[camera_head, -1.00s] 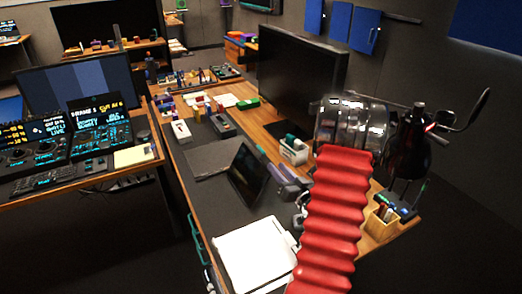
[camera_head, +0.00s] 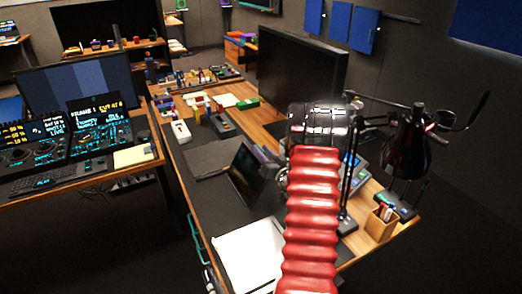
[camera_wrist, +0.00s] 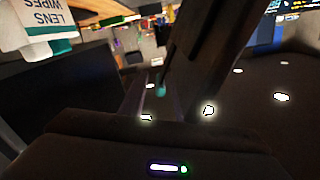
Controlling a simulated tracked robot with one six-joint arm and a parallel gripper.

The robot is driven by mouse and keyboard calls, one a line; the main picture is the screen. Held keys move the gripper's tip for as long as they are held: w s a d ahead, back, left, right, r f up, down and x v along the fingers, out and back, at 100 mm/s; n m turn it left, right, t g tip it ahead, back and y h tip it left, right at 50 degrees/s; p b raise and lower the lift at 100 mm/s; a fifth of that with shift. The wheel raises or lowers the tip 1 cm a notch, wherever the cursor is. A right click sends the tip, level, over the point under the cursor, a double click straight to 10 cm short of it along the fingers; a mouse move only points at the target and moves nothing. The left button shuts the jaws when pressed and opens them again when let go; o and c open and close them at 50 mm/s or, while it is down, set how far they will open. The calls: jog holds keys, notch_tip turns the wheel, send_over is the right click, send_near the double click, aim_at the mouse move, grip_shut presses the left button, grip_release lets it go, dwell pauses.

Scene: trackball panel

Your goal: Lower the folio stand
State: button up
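The folio stand (camera_head: 247,172) appears to be the dark tablet-like panel standing tilted on the black desk mat in the head view. Its right edge is close to my red ribbed arm, which hides part of what lies beyond. My gripper is hidden behind the arm in the head view. In the wrist view, a dark slanted panel or bar fills the upper middle and a wide dark body with a small lit indicator fills the bottom. I cannot tell fingers from stand there, nor whether they touch.
A large monitor (camera_head: 301,78) stands behind my arm. A black lamp (camera_head: 407,150) and a wooden pen box (camera_head: 381,223) are at the right. White paper (camera_head: 250,256) lies in front. A lens wipes pack (camera_wrist: 38,22) appears upside down in the wrist view.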

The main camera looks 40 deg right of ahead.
jog(key=shift+w+d, duration=0.2)
jog(key=shift+w, duration=0.45)
jog(key=shift+c, duration=0.2)
grip_shut()
